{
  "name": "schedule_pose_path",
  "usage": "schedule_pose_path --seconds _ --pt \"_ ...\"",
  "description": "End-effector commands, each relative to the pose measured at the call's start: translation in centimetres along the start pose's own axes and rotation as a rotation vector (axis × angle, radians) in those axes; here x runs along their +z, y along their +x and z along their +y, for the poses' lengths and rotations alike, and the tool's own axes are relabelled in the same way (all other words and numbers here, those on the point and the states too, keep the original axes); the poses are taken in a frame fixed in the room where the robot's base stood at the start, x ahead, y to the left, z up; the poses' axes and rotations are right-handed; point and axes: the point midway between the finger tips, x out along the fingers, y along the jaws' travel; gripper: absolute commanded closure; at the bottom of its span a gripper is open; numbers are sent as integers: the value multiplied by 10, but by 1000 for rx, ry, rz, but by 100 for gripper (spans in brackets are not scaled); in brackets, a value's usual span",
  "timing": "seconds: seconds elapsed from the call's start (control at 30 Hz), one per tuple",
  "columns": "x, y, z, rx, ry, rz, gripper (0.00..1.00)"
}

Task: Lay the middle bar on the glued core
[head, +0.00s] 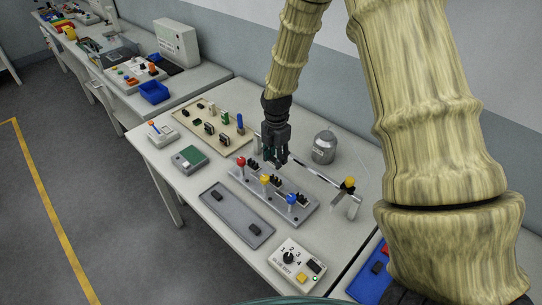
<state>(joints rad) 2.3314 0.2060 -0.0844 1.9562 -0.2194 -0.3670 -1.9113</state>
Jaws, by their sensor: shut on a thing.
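My gripper (276,160) points down over the back left part of a grey fixture (308,215). It is shut on a small dark greenish thing, mostly hidden by the fingers; I cannot tell for sure that it is the middle bar. The fixture carries a row of clamps with a red knob (241,162), a yellow knob (265,179) and a blue knob (292,198), with small black parts behind them. I cannot make out the glued core there. Whether the held thing touches the fixture is unclear.
A silver rail (318,174) with a yellow-knobbed end runs behind the fixture. A grey metal pot (324,147) stands behind it. A beige board (213,129) with several upright parts lies left. A grey tray (228,211) and a dial box (297,262) are in front.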

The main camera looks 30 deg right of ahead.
Motion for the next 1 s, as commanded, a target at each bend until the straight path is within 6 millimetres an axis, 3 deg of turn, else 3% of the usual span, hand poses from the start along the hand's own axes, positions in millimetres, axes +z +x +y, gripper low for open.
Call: schedule_pose_path --seconds 0.27,1.0 --pt "0 0 2 -1 -4 4 85" --pt "-1 30 3 -2 -5 3 85"
